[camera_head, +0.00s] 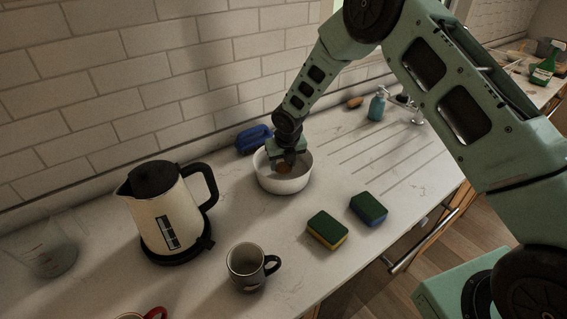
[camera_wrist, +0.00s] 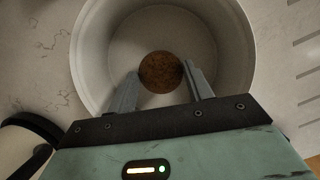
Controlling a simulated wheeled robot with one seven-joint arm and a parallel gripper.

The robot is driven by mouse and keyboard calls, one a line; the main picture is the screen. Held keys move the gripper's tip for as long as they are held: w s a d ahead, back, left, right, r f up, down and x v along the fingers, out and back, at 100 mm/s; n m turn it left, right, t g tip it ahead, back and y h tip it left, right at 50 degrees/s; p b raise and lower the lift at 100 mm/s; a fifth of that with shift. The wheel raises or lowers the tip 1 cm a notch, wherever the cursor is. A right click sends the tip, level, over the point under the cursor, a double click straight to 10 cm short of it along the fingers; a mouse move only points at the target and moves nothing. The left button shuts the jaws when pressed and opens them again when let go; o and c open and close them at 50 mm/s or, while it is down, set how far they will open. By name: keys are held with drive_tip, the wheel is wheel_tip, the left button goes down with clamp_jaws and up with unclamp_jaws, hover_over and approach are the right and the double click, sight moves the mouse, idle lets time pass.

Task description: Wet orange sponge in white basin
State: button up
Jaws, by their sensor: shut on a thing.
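The white basin (camera_head: 283,184) stands on the counter right of the kettle. In the wrist view its rim (camera_wrist: 247,50) curves around the top and sides. My gripper (camera_head: 287,163) reaches down into the basin from above. In the wrist view its two fingers (camera_wrist: 160,88) are shut on a round orange-brown sponge (camera_wrist: 160,70), which is inside the basin outline. The sponge also shows as a small orange patch under the gripper in the head view (camera_head: 284,168). I cannot tell whether the sponge touches the basin floor or whether there is water.
A cream kettle (camera_head: 160,212) stands left of the basin and a dark mug (camera_head: 246,266) in front. Two green-topped sponges (camera_head: 328,229) (camera_head: 369,208) lie at the right front. A blue brush (camera_head: 254,139) lies behind the basin. A soap bottle (camera_head: 377,105) stands farther back.

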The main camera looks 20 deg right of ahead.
wheel_tip(320, 180, up, 9)
drive_tip(key=p, duration=0.6)
drive_tip(key=shift+f, duration=0.2)
idle(0.4)
idle(0.8)
